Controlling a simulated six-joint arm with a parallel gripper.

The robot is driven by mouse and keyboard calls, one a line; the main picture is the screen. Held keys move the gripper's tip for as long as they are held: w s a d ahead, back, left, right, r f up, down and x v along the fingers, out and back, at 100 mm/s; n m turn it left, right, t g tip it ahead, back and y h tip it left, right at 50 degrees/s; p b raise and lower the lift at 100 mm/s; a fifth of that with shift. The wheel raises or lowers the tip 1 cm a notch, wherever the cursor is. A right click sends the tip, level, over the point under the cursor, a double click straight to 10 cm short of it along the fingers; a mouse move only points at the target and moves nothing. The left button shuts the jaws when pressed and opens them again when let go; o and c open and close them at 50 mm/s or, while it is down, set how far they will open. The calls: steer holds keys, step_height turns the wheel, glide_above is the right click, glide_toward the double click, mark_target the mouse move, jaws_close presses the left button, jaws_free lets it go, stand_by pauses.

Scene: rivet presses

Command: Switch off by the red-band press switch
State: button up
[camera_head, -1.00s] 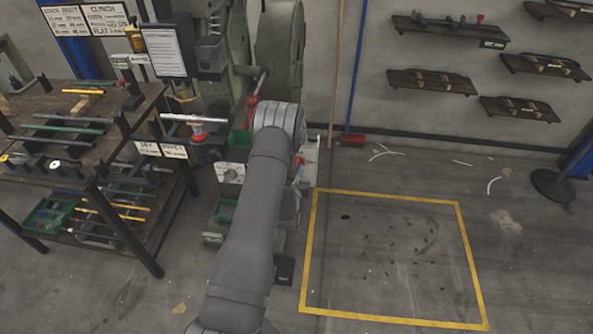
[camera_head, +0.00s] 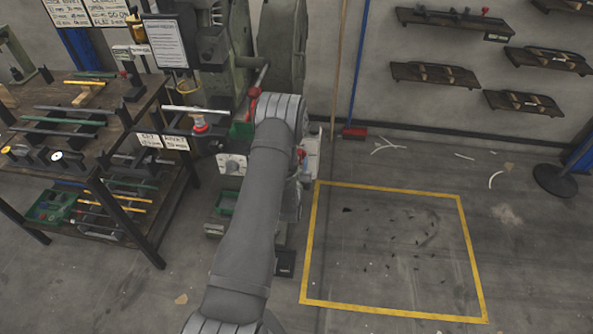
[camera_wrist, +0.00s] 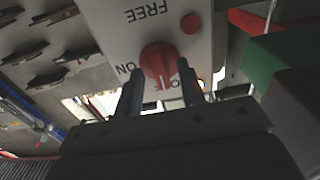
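In the wrist view a pale switch box (camera_wrist: 118,28) carries a red rotary knob (camera_wrist: 157,62), with FREE above it, ON at left and OFF at right. A white mark shows on the knob's lower part. My gripper (camera_wrist: 161,75) is open, one finger on each side of the knob. The left fingertip is close to the knob; a small gap shows at the right, and contact cannot be told. In the head view my arm hides the gripper and knob; a pale box (camera_head: 312,157) shows just right of the wrist. The red band is not clearly visible.
A red round button (camera_wrist: 191,23) sits on the box beside the knob. A green block (camera_wrist: 275,55) is close at right. In the head view another pale box with a dial (camera_head: 232,164) stands left of my arm, near a workbench (camera_head: 122,180).

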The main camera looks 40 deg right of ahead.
steer(key=v, duration=1.7)
steer(key=shift+r, duration=0.1)
steer(key=x, duration=1.7)
